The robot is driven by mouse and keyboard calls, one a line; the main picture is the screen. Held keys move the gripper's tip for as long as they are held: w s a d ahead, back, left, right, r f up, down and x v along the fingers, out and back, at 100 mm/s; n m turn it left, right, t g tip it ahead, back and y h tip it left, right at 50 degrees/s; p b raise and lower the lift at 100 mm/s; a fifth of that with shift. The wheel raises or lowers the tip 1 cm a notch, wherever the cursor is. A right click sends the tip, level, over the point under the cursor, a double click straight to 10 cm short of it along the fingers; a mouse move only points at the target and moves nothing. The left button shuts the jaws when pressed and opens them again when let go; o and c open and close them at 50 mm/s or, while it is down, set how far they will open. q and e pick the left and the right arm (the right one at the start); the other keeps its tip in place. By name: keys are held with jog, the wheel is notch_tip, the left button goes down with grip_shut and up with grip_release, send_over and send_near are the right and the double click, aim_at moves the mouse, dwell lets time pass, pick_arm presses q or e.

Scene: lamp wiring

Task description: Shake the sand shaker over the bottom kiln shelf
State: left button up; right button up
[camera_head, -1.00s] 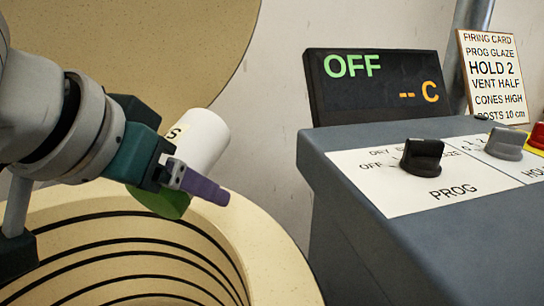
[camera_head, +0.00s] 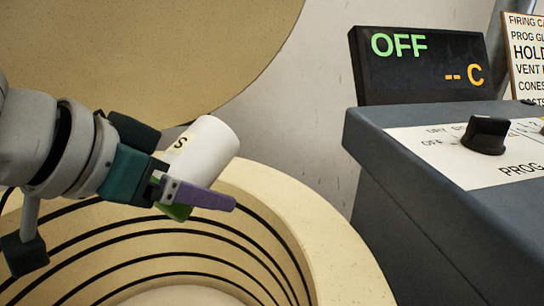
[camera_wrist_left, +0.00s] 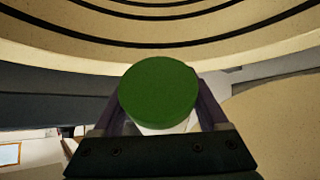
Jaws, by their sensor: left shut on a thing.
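The sand shaker (camera_head: 204,146) is a white cylinder with a label bearing an S and a green end. My left gripper (camera_head: 205,197) is shut on it above the open kiln. The shaker is tilted, its white end up and to the right, its green end down. In the left wrist view the green end (camera_wrist_left: 158,92) faces the camera between the purple fingers. The bottom kiln shelf (camera_head: 180,296) shows as a pale surface low inside the kiln, partly cut off by the picture's edge. My right gripper is in neither view.
The kiln's thick cream rim (camera_head: 335,245) and its dark-grooved wall surround the shaker's space. The raised round lid (camera_head: 130,60) stands behind. A grey control box (camera_head: 430,210) with a black PROG knob (camera_head: 485,135) stands right; its display (camera_head: 420,65) reads OFF.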

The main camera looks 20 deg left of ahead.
pick_arm(q)
notch_tip(320, 180, down, 9)
jog(key=a+b, duration=0.1)
jog(key=b, duration=0.3)
jog(key=shift+s+a+r, duration=0.2)
jog(key=shift+s+a, duration=0.1)
jog(key=shift+s, duration=0.15)
grip_shut()
jog(key=shift+w+d+r, duration=0.1)
jog(key=shift+w+d, duration=0.3)
jog(key=shift+d, duration=0.35)
